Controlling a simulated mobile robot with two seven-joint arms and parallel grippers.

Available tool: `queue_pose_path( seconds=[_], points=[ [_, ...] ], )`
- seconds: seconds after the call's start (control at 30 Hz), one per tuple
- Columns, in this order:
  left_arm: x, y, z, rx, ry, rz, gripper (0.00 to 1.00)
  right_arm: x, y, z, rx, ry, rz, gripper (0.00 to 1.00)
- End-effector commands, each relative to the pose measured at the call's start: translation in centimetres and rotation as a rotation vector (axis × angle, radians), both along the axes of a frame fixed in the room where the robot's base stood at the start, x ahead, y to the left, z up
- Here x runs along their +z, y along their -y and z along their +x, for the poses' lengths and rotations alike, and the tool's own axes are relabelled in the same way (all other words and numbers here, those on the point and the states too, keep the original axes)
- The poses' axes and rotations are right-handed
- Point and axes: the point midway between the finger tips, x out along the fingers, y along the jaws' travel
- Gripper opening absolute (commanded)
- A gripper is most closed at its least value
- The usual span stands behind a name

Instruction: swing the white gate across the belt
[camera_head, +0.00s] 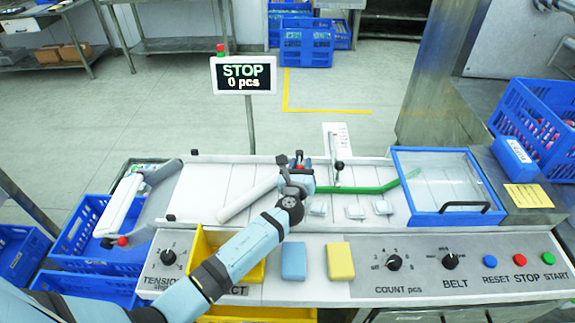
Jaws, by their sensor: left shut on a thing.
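The white gate (247,199) is a pale bar lying slantwise over the left-middle part of the belt (197,196). Its near-left end reaches toward the belt's front edge, and its far-right end runs up to my left gripper (299,181). My left gripper is shut at that end, and a small red part shows beside its jaws. The jaws and my wrist hide the exact grip and the gate's far end. A green guide bar (365,189) runs from beside the gripper to the right. My right gripper is not in view.
Several small packets (355,212) lie on the belt right of the gripper. A blue-framed clear cover (400,190) stands at the right. The front panel has knobs and buttons, a blue block (293,261) and a yellow block (341,261). The display (243,75) reads STOP, 0 pcs.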

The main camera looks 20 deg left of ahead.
Motion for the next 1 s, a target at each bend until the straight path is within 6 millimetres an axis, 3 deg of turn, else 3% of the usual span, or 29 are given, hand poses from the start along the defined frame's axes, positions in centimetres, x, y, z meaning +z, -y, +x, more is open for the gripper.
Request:
queue_pose_path(
  seconds=[0.43, 0.47, 0.57, 0.87, 1.0],
  points=[
    [0.0, 0.5, 0.1, 0.003, 0.000, -0.001, 0.00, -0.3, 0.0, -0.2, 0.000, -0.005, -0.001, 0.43],
    [0.0, 0.5, 0.1, 0.003, 0.000, -0.001, 0.38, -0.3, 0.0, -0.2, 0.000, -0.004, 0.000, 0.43],
    [0.0, 0.5, 0.1, 0.003, 0.000, -0.001, 0.58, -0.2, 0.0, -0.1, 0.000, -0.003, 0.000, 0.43],
    [-0.1, 0.5, -0.1, 0.004, -0.001, 0.000, 0.58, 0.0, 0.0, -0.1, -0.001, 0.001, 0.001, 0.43],
    [-0.1, 0.7, -1.5, 0.003, -0.002, 0.000, 0.58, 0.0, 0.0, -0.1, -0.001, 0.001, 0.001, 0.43]
  ],
)
